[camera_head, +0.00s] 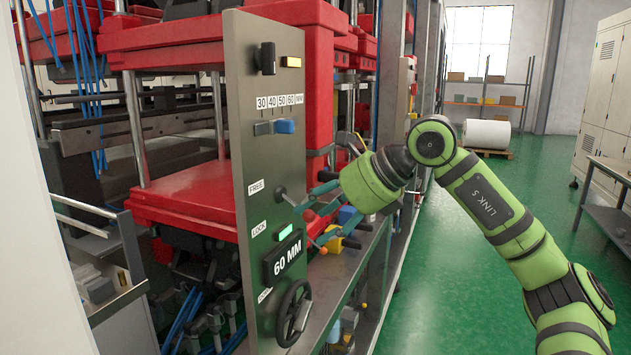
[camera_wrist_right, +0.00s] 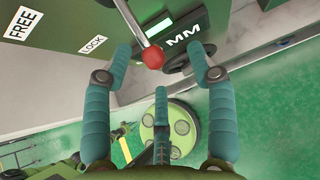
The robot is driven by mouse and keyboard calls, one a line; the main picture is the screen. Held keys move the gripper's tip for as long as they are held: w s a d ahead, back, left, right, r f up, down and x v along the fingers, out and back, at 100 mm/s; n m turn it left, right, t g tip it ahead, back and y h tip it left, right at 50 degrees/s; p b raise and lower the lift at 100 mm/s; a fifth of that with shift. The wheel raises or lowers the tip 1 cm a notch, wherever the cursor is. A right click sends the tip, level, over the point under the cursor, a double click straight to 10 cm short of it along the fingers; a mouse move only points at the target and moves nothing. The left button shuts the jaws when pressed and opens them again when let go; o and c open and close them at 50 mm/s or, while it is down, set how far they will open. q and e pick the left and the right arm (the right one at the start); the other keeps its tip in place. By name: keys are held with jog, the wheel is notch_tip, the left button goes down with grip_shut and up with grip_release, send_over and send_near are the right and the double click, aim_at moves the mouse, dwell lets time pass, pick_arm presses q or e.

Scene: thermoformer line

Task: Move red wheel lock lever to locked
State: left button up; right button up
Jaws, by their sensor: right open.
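The lever is a thin metal rod with a red ball knob (camera_wrist_right: 153,57). In the head view the rod comes out of a round pivot (camera_head: 281,193) on the grey control panel (camera_head: 237,140), and the knob (camera_head: 309,215) is small among my fingers. The FREE label (camera_head: 256,187) is beside the pivot, with the LOCK label (camera_head: 259,229) below it. My right gripper (camera_head: 318,214) is open in front of the panel. In the wrist view its teal fingers (camera_wrist_right: 158,62) are spread either side of the knob, with visible gaps. My left gripper is out of view.
A blue slider (camera_head: 285,126) and a black switch (camera_head: 267,58) are higher up. Green floor (camera_head: 450,280) lies clear on the right.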

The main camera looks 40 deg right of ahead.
jog(key=s+d+b, duration=0.2)
jog(key=s, duration=0.1)
jog(key=s+b, duration=0.1)
jog(key=s, duration=0.1)
jog(key=shift+s+d, duration=0.1)
jog(key=shift+d, duration=0.3)
jog(key=shift+r, duration=0.1)
jog(key=v, duration=1.2)
